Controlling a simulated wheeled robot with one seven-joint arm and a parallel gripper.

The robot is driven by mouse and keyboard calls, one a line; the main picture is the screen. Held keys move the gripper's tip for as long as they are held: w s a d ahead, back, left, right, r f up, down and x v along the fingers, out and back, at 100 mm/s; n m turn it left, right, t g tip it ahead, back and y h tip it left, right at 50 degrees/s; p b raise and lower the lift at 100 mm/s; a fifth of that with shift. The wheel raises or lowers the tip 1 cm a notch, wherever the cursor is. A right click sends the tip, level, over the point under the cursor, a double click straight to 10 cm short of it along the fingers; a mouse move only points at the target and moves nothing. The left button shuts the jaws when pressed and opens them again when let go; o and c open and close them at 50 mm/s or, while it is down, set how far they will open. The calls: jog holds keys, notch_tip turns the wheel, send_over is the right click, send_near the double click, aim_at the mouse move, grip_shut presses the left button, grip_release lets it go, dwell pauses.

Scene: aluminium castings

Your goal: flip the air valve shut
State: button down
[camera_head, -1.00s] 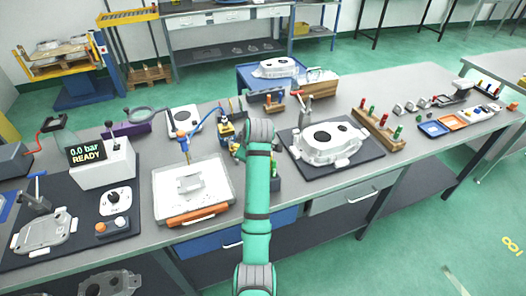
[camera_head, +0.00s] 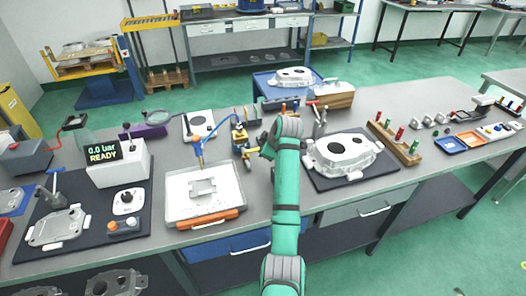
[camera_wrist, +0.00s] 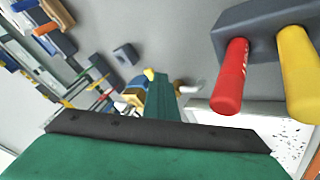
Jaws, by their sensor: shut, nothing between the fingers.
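What looks like the air valve is a small blue and brass-yellow fitting (camera_head: 240,133) on the bench, with a blue hose beside it. My gripper in the head view is mostly hidden by my own wrist, just right of this fitting. In the wrist view my gripper (camera_wrist: 155,78) is shut and empty, its green fingers together. A blue and yellow-brown body (camera_wrist: 133,97), probably the same fitting, shows behind the fingertips and is partly covered by them. I cannot tell whether they touch, or how the valve's lever is set.
A grey block with a red handle (camera_wrist: 231,75) and a yellow handle (camera_wrist: 298,72) is close on the right in the wrist view. A tester box (camera_head: 120,165) reads "0.0 bar READY". A tray (camera_head: 203,190) lies left of my arm; a large casting (camera_head: 345,152) lies right.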

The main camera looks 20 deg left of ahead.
jog(key=shift+w, duration=0.1)
dwell(0.5)
jog(key=shift+d+r, duration=0.1)
jog(key=shift+r, duration=0.1)
jog(key=s+d+r, duration=0.1)
jog(key=d+r, duration=0.4)
jog(key=r, duration=0.2)
jog(key=shift+s+d+r, duration=0.2)
jog(key=shift+d+r, duration=0.1)
jog(key=shift+d, duration=0.05)
